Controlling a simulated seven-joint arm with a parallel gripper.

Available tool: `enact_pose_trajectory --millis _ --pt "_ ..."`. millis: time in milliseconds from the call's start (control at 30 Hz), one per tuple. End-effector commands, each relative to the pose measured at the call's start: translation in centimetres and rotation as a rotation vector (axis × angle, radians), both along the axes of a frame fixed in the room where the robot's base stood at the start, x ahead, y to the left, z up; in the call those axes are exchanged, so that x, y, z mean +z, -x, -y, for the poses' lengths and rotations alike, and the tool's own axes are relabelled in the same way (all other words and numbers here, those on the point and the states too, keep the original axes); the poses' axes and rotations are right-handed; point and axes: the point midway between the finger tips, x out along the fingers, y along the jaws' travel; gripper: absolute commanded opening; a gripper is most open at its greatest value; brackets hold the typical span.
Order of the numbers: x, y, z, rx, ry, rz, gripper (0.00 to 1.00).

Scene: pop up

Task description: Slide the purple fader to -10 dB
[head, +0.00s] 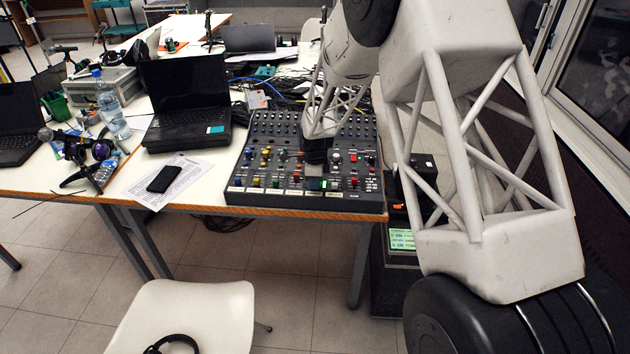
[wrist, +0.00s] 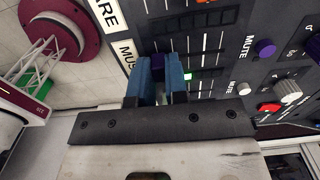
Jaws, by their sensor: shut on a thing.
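The mixer (head: 240,185) stands on the table with many coloured knobs and a row of faders along its front part. In the wrist view, my gripper (wrist: 159,72) has its two blue fingers closed around the purple fader (wrist: 157,62), whose cap shows between the fingertips. The fader's slot and scale lines (wrist: 213,52) run beside it on the dark panel; I cannot read the dB marks. In the head view, my gripper (head: 316,160) is over the right middle of the mixer and my own arm hides the fader.
A black laptop (head: 187,100), a phone (head: 163,179) on paper and a water bottle (head: 112,110) are left of the mixer. A white chair (head: 190,315) stands in front.

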Motion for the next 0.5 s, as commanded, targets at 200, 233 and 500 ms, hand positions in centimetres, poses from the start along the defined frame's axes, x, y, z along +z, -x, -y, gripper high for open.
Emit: enact_pose_trajectory --millis 200,233,500 --pt "-0.1 -0.4 0.0 0.0 0.0 -0.001 0.0" --pt "-0.1 -0.6 0.0 0.0 0.0 -0.001 0.0" --pt "-0.1 -1.9 0.0 0.0 0.001 -0.002 0.0"
